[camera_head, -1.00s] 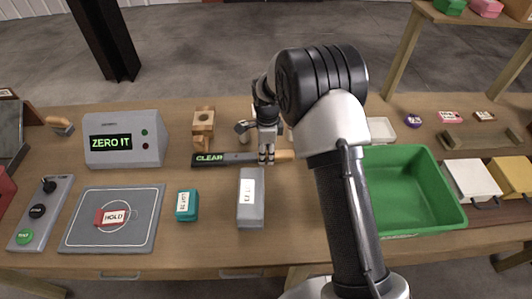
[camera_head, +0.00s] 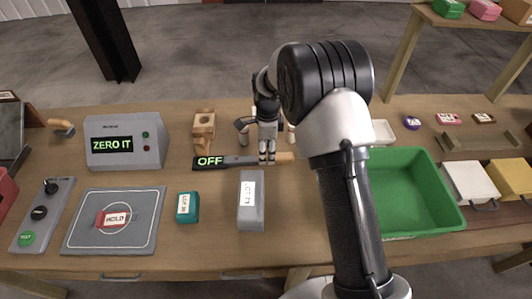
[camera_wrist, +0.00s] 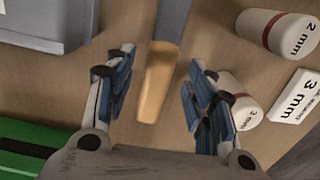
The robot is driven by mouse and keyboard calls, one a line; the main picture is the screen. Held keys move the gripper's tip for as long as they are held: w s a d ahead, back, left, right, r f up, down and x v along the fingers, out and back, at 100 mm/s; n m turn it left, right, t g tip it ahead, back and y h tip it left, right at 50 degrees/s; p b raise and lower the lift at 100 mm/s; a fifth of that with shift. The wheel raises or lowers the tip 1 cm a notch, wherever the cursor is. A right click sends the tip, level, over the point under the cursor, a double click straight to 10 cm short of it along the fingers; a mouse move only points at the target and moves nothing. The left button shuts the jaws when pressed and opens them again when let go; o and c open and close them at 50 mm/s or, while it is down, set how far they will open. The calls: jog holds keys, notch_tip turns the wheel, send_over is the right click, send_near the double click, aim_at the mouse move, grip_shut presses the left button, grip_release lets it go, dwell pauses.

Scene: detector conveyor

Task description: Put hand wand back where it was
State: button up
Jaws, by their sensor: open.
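The hand wand (camera_head: 232,161) lies on the table, a dark bar with a lit display reading "OFF" and a tan handle at its right end. In the wrist view its handle (camera_wrist: 158,82) shows between the two fingers of my gripper (camera_wrist: 157,76), with a gap on each side. In the head view my gripper (camera_head: 267,160) points down at the handle end, hiding part of the wand. The fingers are spread. Whether the wand rests on any support cannot be told.
A wooden block (camera_head: 203,130) stands behind the wand, white cylinders (camera_wrist: 285,33) beside the handle. A grey box (camera_head: 251,205) and teal box (camera_head: 187,207) stand in front. A "ZERO IT" console (camera_head: 125,142) and grey pad (camera_head: 90,235) are left; a green tray (camera_head: 405,225) is right.

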notch_tip(320, 180, up, 9)
jog(key=p, duration=0.2)
jog(key=shift+r, duration=0.15)
jog(key=s+d+r+n+t, duration=0.1)
jog(key=s+d+r+n, duration=0.3)
jog(key=s+r, duration=0.45)
jog(key=s+d+r+n+t, duration=0.1)
jog(key=s+d+r+n, duration=0.1)
jog(key=s+r+n, duration=0.6)
jog(key=s+d+r+n+t, duration=0.1)
jog(key=s+n, duration=0.2)
jog(key=s, duration=0.5)
jog(key=s+d+n+t, duration=0.1)
jog(key=s+d+n, duration=0.1)
jog(key=s, duration=0.7)
jog(key=shift+r+n+t, duration=0.3)
jog(key=shift+r+n, duration=0.1)
jog(key=shift+n, duration=0.3)
jog(key=shift+c, duration=0.4)
